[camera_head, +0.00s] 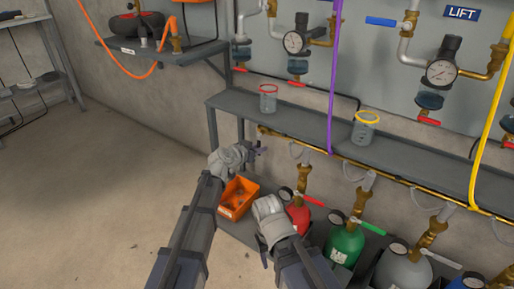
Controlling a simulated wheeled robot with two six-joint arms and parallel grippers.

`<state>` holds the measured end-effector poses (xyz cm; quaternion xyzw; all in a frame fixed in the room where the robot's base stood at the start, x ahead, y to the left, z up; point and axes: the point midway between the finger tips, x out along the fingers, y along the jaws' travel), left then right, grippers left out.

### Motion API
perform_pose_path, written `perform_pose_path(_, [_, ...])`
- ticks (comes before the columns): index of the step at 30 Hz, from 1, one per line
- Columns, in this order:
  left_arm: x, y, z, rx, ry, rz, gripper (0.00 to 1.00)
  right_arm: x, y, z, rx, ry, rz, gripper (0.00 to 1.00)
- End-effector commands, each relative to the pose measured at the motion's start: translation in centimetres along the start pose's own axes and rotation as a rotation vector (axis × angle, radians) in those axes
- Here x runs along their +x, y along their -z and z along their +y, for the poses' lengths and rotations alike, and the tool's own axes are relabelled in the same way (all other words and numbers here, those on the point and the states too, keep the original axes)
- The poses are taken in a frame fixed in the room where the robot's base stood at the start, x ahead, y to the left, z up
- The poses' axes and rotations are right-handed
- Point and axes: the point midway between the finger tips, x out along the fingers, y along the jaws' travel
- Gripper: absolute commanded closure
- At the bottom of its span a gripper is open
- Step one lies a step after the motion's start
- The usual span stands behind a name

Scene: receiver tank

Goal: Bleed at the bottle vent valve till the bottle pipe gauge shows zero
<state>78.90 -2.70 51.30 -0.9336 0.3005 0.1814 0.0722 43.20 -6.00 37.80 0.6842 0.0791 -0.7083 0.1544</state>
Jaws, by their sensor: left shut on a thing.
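My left gripper (252,152) is at the left end of a long brass pipe (345,157) under the wall shelf. It is shut on a small part there, probably a valve handle, mostly hidden by the fingers. I cannot read a vent valve label. My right gripper (270,225) is lower, beside the orange bin and left of the red bottle (297,218); its fingertips are not clear. Small gauges sit on the red bottle (286,194) and green bottle (337,218). Which gauge belongs to the bottle pipe is unclear, and no needle is readable.
An orange bin (238,197) stands between my arms. Green (344,244) and grey (402,272) bottles stand in a row to the right. Two jars (268,100) (365,127) are on the shelf. Wall gauges (294,42) (441,71) hang above. The floor at left is clear.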

Motion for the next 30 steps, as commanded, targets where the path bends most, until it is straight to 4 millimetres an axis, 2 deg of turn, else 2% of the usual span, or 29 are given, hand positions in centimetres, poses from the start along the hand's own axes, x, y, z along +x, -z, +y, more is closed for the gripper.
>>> perform_pose_path(19, [-0.02, -0.03, 0.4, -0.04, -0.02, -0.002, 1.0, 0.0, 0.0, 0.0, 0.0, 0.0, 0.0, 0.44])
perform_pose_path(20, [-0.02, -0.03, 0.4, -0.041, -0.02, -0.002, 0.76, 0.0, 0.0, 0.0, 0.0, 0.0, 0.0, 0.44])
perform_pose_path(27, [-0.01, -0.01, 0.32, -0.039, -0.018, -0.001, 0.49, -0.01, 0.0, 0.0, 0.0, 0.0, 0.0, 0.44])
perform_pose_path(30, [-0.02, -0.01, 0.3, -0.038, -0.017, -0.001, 0.49, -0.01, 0.0, 0.0, 0.0, 0.0, 0.0, 0.44])
